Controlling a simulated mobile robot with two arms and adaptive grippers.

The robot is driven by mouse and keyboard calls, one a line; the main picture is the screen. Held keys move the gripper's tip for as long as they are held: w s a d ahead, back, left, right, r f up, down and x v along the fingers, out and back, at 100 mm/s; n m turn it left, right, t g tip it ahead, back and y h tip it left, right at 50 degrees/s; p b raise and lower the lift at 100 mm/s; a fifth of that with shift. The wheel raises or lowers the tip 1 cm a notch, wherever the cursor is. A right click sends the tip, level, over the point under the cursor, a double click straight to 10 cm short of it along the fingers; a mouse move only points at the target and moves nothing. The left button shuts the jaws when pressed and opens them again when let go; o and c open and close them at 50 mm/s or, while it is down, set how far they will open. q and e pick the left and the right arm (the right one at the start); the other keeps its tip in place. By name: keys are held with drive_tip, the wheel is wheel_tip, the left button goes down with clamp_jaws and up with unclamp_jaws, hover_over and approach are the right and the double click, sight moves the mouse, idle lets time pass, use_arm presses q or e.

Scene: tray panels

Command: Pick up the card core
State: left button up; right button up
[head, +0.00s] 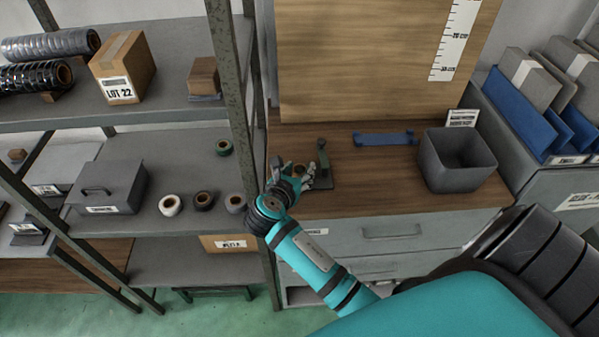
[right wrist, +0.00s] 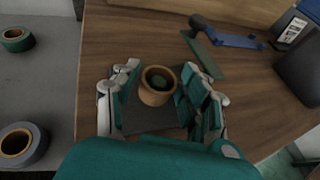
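The card core (right wrist: 156,97) is a short brown cardboard tube, seen from above in the right wrist view with something green inside its opening. It stands upright at a dark grey plate (right wrist: 150,122). My right gripper (right wrist: 163,68) is open, with its fingers on both sides of the core. Contact between the fingers and the core is not clear. In the head view my right gripper (head: 291,174) is over the left part of the wooden worktop (head: 375,178) and largely hides the core. My left gripper is not in view.
A green upright piece (head: 322,154) stands just right of my right gripper. A blue bracket (head: 384,138) and a grey bin (head: 457,160) are farther right. A metal shelf post (head: 240,110) is close on the left, with several tape rolls (head: 171,205) on the shelf.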

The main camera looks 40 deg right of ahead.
drive_tip(key=c, duration=0.4)
drive_tip(key=shift+o, duration=0.2)
drive_tip(key=shift+r, duration=0.1)
